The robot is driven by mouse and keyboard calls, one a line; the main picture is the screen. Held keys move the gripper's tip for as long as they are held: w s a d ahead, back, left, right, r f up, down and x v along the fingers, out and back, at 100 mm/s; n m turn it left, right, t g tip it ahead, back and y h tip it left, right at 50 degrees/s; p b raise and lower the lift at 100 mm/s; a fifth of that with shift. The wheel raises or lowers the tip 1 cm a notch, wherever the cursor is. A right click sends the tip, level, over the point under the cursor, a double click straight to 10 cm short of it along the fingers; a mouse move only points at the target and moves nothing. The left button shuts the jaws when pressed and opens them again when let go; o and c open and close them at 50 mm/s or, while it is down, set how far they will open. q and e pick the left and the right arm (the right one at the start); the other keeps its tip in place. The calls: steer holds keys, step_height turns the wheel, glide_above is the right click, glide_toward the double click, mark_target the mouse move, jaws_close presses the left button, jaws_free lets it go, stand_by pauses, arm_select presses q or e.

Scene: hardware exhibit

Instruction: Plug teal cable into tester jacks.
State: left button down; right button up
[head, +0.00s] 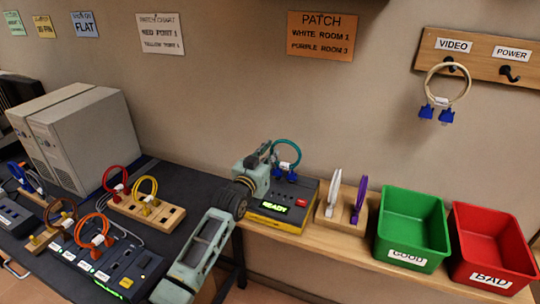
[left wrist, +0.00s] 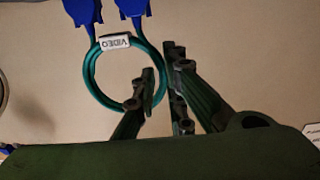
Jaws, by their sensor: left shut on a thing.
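The teal cable (head: 287,147) is a loop with two blue connectors hanging below it. In the left wrist view the teal cable (left wrist: 88,72) carries a white VIDEO tag, and its blue plugs are at the top edge. My left gripper (head: 270,153) is shut on the loop's side, holding it upright above the back of the tester. In the left wrist view the gripper (left wrist: 160,88) has its fingers at the loop's edge. The tester (head: 305,195) is a dark box with a yellow base and a green READY display. My right gripper is out of view.
Right of the tester stand a wooden holder (head: 326,217) with white and purple cables, a green GOOD bin (head: 412,262) and a red BAD bin (head: 487,276). A beige cable (head: 432,80) hangs on the wall rack. Computers and several racked cables fill the dark table at left.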

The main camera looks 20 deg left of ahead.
arm_select(q)
steer(key=shift+f, duration=0.25)
stand_by(0.5)
stand_by(0.3)
steer(key=c, duration=1.7)
jaws_free()
steer(key=shift+c, duration=0.2)
steer(key=o, duration=0.7)
steer(key=shift+c, duration=0.2)
steer(key=shift+s, duration=0.1)
